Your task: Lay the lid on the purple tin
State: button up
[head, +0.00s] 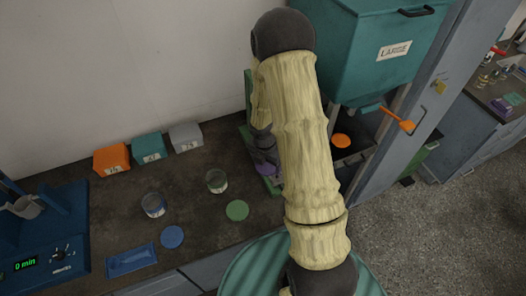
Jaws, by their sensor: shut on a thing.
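My arm reaches up and folds back down in the middle of the head view. My gripper (262,146) is the dark part showing at the left edge of the pale arm link, and its fingertips are mostly hidden. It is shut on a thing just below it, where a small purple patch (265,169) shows. This looks like the purple lid, but I cannot tell how much of the patch is lid and how much is tin. I cannot make out the purple tin as a separate thing, as my arm covers that area.
A blue-marked tin (153,205) and a green-marked tin (216,181) stand on the dark bench, with a blue disc (172,237) and a green disc (237,210) nearby. A green stand (272,185) is beside my gripper. A teal hopper (375,50) rises at right.

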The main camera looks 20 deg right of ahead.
jog(key=shift+w, duration=0.2)
jog(key=shift+s+a+r, duration=0.1)
jog(key=shift+s, duration=0.2)
jog(key=shift+w+d+p, duration=1.85)
jog(key=shift+w+d, duration=1.25)
jog(key=shift+d, duration=1.25)
jog(key=shift+w+d+f+b, duration=0.1)
jog(key=shift+f+b, duration=2.25)
jog(key=shift+f, duration=1.1)
jog(key=shift+f, duration=0.45)
jog(key=o, duration=1)
